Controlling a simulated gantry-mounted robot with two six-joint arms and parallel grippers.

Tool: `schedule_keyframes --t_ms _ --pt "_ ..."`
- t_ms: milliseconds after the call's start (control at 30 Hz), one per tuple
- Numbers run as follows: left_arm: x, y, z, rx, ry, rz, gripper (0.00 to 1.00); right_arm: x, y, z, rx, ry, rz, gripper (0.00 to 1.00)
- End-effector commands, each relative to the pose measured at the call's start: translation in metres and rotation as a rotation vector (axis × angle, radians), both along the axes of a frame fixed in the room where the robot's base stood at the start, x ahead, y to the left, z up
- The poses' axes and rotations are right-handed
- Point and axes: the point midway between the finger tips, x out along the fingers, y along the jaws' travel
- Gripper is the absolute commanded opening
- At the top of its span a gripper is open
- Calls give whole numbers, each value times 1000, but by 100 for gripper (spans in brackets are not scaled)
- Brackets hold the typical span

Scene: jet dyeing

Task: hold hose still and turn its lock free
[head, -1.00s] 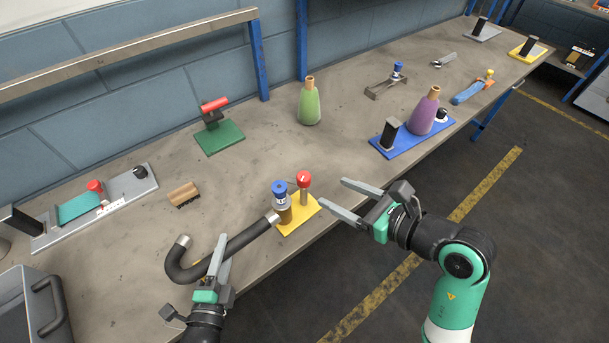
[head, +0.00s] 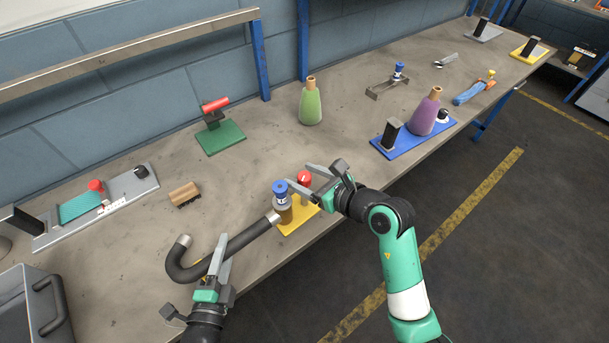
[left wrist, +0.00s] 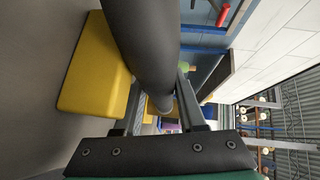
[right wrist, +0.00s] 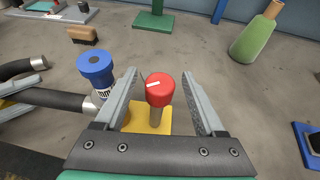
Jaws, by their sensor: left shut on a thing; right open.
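The black hose (head: 238,243) lies curved on the bench, its metal end at a blue-capped fitting (head: 281,203) on a yellow base (head: 300,221). My left gripper (head: 219,258) is shut on the hose, which also runs between its fingers in the left wrist view (left wrist: 150,50). A red knob (head: 304,179) with a white mark stands on a post beside the blue cap. My right gripper (head: 300,180) is open at the red knob. In the right wrist view the red knob (right wrist: 160,90) sits between the two fingers, with visible gaps on both sides. The blue cap (right wrist: 96,66) is outside the left finger.
A wooden brush (head: 184,195) and a grey plate with a teal pad (head: 80,206) lie to the left. A green stand (head: 220,138) and a green cone (head: 311,103) stand behind. A blue base with a purple cone (head: 424,114) is to the right.

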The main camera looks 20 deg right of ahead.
Motion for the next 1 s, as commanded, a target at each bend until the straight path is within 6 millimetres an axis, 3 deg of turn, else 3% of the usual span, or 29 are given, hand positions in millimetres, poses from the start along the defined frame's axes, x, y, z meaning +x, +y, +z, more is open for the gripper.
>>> schedule_keyframes --t_ms 167,500,567,1000 --pt "0 0 0 0 0 0 0 0 0 0 0 0 0 70" --pt "0 0 0 0 -1 0 0 0 0 0 0 1 0 8" --pt "0 0 0 0 -1 0 0 0 0 0 0 1 0 0" --pt "0 0 0 0 -1 0 0 -1 0 -1 -1 2 -134 0"
